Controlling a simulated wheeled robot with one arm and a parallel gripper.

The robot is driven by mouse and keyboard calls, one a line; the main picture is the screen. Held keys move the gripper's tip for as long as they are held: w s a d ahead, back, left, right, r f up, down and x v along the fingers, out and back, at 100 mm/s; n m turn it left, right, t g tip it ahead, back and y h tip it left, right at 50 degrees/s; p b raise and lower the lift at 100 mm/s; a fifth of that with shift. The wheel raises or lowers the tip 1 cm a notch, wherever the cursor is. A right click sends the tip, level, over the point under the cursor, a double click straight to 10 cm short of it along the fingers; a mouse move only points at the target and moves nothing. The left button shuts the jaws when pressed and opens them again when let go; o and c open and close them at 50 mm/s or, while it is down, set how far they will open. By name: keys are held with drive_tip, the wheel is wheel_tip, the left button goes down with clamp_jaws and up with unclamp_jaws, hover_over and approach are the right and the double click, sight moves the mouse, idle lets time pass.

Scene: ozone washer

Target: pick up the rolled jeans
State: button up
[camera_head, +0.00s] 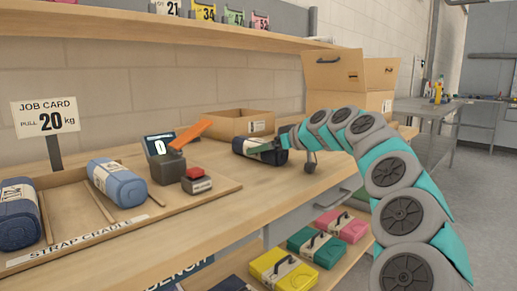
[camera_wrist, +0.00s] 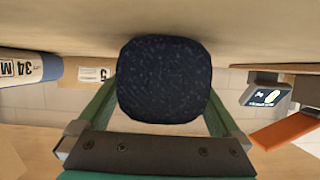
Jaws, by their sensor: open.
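A dark navy rolled pair of jeans (camera_head: 243,146) with a pale label lies on the bench top, in front of an open cardboard tray. My gripper (camera_head: 268,150) is at this roll, its green fingers open. In the wrist view the roll's round end (camera_wrist: 165,78) fills the space between the fingers (camera_wrist: 160,98), one on each side. I cannot tell whether either finger touches it.
The open cardboard tray (camera_head: 240,124) and a tall open box (camera_head: 335,75) stand behind. A scale with a display (camera_head: 160,150), an orange flap (camera_head: 190,134) and a red-topped block (camera_head: 196,180) stand left of the roll. A blue-and-white labelled object (camera_wrist: 28,67) shows at the wrist view's left.

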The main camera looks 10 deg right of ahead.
clamp_jaws()
idle(0.8)
